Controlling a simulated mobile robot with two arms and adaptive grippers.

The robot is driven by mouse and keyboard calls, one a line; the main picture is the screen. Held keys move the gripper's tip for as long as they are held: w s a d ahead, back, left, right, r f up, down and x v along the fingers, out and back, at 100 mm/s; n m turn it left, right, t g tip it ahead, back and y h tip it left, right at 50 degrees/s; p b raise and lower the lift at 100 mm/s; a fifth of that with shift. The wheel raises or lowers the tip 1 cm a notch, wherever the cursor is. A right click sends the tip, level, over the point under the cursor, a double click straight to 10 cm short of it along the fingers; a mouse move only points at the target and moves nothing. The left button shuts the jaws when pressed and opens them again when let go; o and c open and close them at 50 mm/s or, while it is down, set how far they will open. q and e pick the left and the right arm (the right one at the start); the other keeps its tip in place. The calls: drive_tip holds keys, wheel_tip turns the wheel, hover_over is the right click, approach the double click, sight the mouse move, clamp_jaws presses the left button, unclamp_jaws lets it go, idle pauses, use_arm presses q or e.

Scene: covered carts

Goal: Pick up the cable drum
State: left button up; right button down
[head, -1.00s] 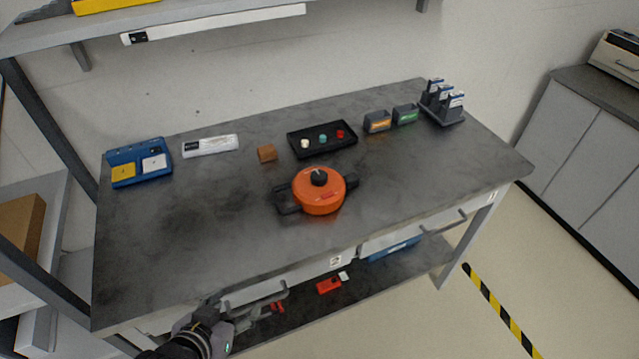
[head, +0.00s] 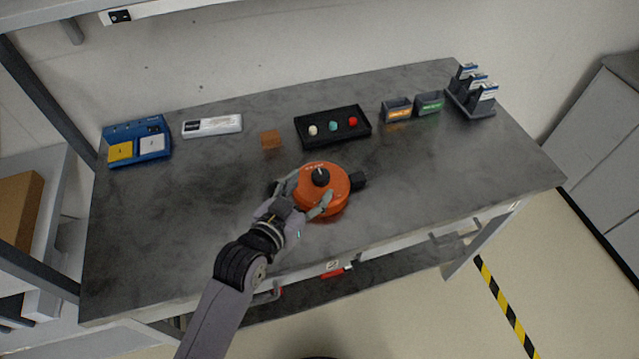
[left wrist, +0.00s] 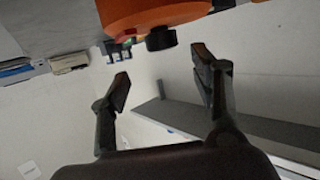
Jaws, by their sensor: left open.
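The cable drum (head: 337,195) is a round orange body with a black knob on top and a black block on its right side. It rests on the grey workbench. My left gripper (head: 307,196) is open at the drum's left front, and its fingers partly hide that side of the drum. I cannot tell whether they touch it. In the left wrist view, the drum (left wrist: 150,14) is cut off by the top edge, beyond the spread, empty fingers of my left gripper (left wrist: 164,78). My right gripper is not in view.
Small bins (head: 397,111) and a rack (head: 472,106) stand back right. The bench's front left is clear.

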sight(319, 177)
use_arm(q)
drive_tip(key=shift+w+d+f, duration=0.15)
drive_tip(key=shift+w+d, duration=0.15)
drive_tip(key=shift+w, duration=0.3)
drive_tip(key=shift+w+f, duration=0.1)
drive_tip(key=shift+w, duration=0.05)
drive_tip(key=x, duration=0.2)
drive_tip(key=p+x, duration=0.1)
drive_tip(key=x, duration=0.1)
drive_tip(key=shift+w+a+f, duration=0.15)
drive_tip(key=shift+f, duration=0.1)
drive_tip(key=shift+w+f, duration=0.15)
drive_tip(key=shift+w, duration=0.1)
drive_tip(key=c, duration=0.4)
clamp_jaws()
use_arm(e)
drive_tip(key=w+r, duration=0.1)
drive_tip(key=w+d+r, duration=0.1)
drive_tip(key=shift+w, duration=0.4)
